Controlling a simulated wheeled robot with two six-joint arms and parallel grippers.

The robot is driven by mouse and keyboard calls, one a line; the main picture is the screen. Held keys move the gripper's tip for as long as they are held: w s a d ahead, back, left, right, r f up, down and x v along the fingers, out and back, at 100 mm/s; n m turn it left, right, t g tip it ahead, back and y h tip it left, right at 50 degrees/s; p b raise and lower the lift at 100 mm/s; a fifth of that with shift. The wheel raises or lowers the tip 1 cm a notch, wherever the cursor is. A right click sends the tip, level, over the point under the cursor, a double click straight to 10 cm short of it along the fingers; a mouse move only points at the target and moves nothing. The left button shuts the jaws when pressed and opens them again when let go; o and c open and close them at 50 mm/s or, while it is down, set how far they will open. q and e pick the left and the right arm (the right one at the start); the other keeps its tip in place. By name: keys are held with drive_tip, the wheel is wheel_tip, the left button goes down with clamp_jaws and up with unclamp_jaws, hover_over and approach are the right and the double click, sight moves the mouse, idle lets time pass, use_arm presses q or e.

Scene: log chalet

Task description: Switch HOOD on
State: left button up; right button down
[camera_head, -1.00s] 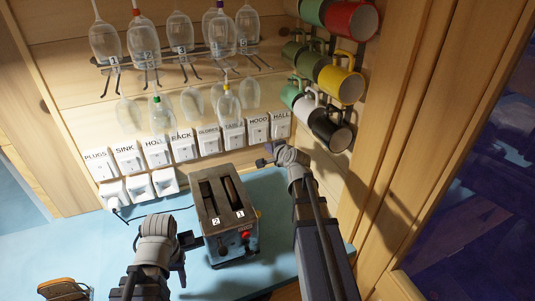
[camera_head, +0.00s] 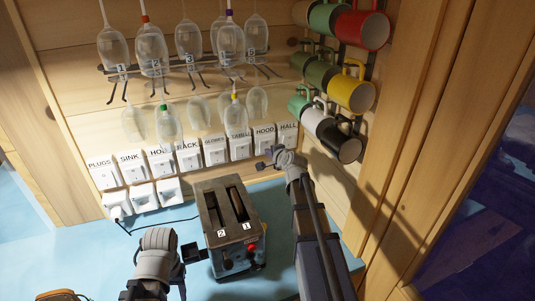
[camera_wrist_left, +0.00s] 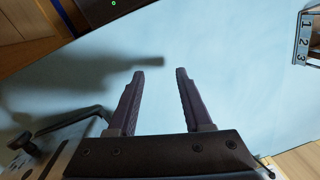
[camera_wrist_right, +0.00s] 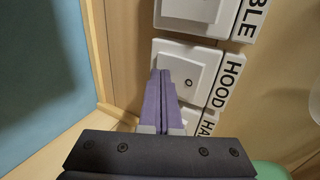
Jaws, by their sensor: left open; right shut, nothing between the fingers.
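The HOOD switch (camera_head: 264,143) is a white square wall switch with its name label above it, in the row between TABLE and HALL. In the right wrist view the HOOD switch (camera_wrist_right: 195,76) lies just beyond and beside my fingertips, with a small round mark on its rocker. My right gripper (camera_head: 264,166) is shut and empty, just below the switch in the head view. In the right wrist view its fingers (camera_wrist_right: 160,74) overlap the left edge of the plate; I cannot tell whether they touch. My left gripper (camera_wrist_left: 160,74) is open and empty above the blue counter.
A toaster (camera_head: 213,205) stands on the counter (camera_head: 90,255) between my arms. Neighbouring switches TABLE (camera_head: 240,148) and HALL (camera_head: 287,136) flank HOOD. Glasses (camera_head: 168,128) hang above the switches, and mugs (camera_head: 351,91) hang at the right.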

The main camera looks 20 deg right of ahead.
use_arm(q)
drive_tip(key=shift+r, duration=0.15)
use_arm(e)
drive_tip(key=shift+w+r, duration=0.1)
drive_tip(key=shift+r, duration=0.05)
use_arm(q)
drive_tip(key=shift+r+p, duration=0.75)
drive_tip(key=shift+p, duration=0.1)
use_arm(e)
drive_tip(key=shift+d+r, duration=0.1)
drive_tip(key=shift+r, duration=0.65)
use_arm(q)
drive_tip(key=r+p, duration=0.5)
drive_tip(key=shift+s+d+r, duration=0.15)
drive_tip(key=shift+s+d, duration=0.05)
drive_tip(key=shift+s, duration=0.05)
use_arm(e)
drive_tip(key=v, duration=1.4)
drive_tip(key=shift+s+a+f, duration=0.2)
drive_tip(key=shift+s+f, duration=0.05)
drive_tip(key=shift+f, duration=0.1)
